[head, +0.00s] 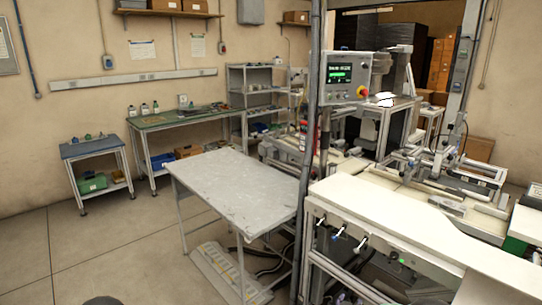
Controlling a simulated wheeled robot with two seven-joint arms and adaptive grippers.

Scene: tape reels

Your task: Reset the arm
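Neither of my grippers shows in the head view. A small dark rounded shape (101,300) sits at the bottom edge, left of the middle; I cannot tell what it is. No object held by an arm is visible.
A bare grey table (235,190) stands in the middle. A white-topped workstation (400,220) with machinery is on the right, beside a dark vertical post (316,120) and a control panel (345,78). A green-topped bench (185,117) and small cart (92,147) line the wall. Floor (100,240) at left is clear.

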